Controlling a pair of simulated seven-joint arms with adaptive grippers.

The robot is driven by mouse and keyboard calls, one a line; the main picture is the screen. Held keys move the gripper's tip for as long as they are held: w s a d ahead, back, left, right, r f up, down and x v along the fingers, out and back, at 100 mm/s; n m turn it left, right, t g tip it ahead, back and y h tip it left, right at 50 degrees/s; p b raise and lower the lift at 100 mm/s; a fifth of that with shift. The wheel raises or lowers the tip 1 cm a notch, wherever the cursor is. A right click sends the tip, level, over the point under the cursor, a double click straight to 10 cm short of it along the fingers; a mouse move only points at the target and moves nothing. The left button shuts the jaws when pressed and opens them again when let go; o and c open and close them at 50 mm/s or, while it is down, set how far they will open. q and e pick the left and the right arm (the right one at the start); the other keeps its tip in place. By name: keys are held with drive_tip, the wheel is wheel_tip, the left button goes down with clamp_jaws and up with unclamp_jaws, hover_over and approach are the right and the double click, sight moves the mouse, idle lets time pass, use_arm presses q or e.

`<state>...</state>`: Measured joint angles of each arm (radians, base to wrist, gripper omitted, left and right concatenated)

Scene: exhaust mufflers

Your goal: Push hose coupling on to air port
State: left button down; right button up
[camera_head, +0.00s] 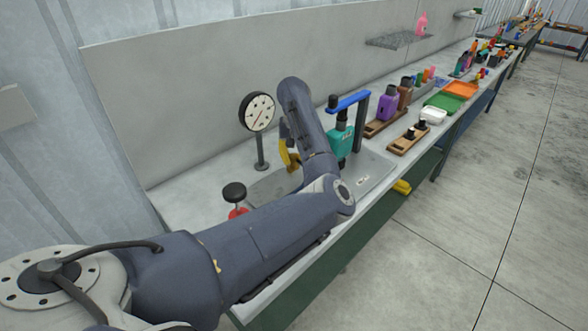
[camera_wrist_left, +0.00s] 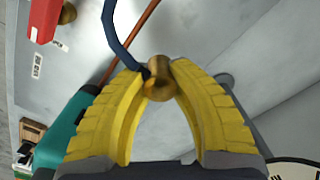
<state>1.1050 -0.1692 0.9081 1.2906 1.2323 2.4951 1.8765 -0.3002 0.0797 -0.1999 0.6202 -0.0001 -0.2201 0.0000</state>
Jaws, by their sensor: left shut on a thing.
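My left gripper (camera_wrist_left: 160,75) is shut on a brass hose coupling (camera_wrist_left: 158,88), held between the tips of its ribbed yellow fingers. A dark blue hose (camera_wrist_left: 116,38) runs up from the coupling. In the head view the gripper (camera_head: 289,155) is low over the bench, mostly hidden behind my forearm, and the coupling cannot be made out. In the left wrist view a red block (camera_wrist_left: 43,18) with a brass fitting (camera_wrist_left: 68,13) lies at top left, apart from the coupling. I cannot tell for sure whether that fitting is the air port. My right gripper is not in view.
A round gauge (camera_head: 257,112) on a post stands left of the gripper. A teal device (camera_head: 340,142) with a blue lever (camera_head: 349,100) is close on its right. A black knob on a red base (camera_head: 237,212) stands in front. Bottles and trays line the bench further right.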

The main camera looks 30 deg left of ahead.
sight(292, 155)
use_arm(q)
wheel_tip(292, 155, up, 14)
drive_tip(key=shift+f, duration=0.15)
idle(0.5)
idle(0.3)
drive_tip(key=s+a+r+m, duration=0.1)
drive_tip(key=s+a+r, duration=0.45)
drive_tip(key=s, duration=0.45)
drive_tip(key=s+a+r+m, duration=0.1)
drive_tip(key=s+a+r, duration=0.4)
drive_tip(key=s, duration=0.5)
drive_tip(key=s+d+r+n, duration=0.1)
drive_tip(key=s+r, duration=0.2)
drive_tip(key=s, duration=0.8)
drive_tip(key=s+d+r+n, duration=0.2)
drive_tip(key=s+r, duration=0.1)
drive_tip(key=s, duration=0.7)
drive_tip(key=shift+s+d+r+n, duration=0.2)
drive_tip(key=shift+s+d+n, duration=0.1)
drive_tip(key=shift+s, duration=0.05)
